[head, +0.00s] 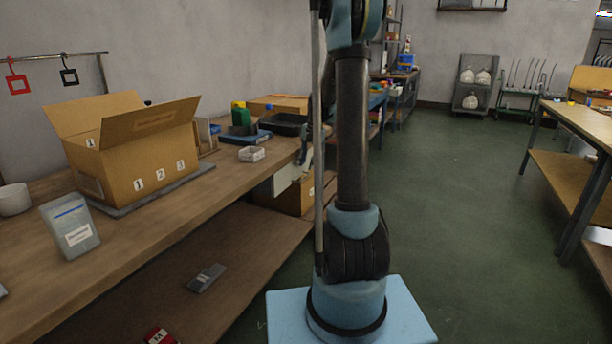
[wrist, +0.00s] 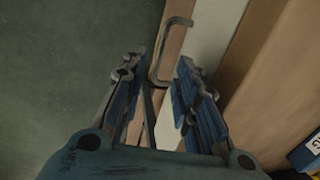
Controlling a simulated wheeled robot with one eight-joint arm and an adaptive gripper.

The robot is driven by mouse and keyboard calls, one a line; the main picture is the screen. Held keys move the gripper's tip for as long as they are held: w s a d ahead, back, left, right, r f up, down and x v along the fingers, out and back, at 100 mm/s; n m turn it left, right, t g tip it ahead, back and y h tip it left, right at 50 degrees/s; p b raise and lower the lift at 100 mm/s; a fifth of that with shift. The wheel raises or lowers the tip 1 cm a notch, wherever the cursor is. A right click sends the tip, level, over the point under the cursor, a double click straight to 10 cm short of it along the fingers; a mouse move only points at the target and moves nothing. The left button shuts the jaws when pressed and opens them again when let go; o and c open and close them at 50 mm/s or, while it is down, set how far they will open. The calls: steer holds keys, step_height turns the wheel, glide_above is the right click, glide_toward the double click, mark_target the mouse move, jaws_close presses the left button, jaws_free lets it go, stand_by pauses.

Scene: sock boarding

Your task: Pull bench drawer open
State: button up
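In the wrist view a bent metal bar handle (wrist: 160,50) runs along a narrow brown wooden edge, with a pale panel (wrist: 212,35) beside it. My gripper (wrist: 158,66) is open, its two blue-padded fingers on either side of the handle's lower end. I cannot tell whether a finger touches it. In the head view the workbench (head: 150,215) stands on the left, and a pale panel (head: 287,176) shows under its far end. My arm column hides much of this area, and how far the drawer is out cannot be told.
A brown carton (head: 292,200) sits below the bench's far end. Green floor (head: 450,190) is clear to the right, up to another table (head: 575,120).

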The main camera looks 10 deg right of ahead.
mark_target(305, 177)
steer(key=shift+w+a+f, duration=0.1)
steer(key=shift+a+f, duration=0.05)
steer(key=shift+f, duration=0.85)
steer(key=shift+w+a+f, duration=0.1)
steer(key=shift+a+f, duration=0.05)
steer(key=shift+f, duration=0.8)
steer(key=shift+w+a+f, duration=0.1)
steer(key=shift+a+f, duration=0.05)
steer(key=shift+f, duration=0.85)
steer(key=shift+c, duration=0.3)
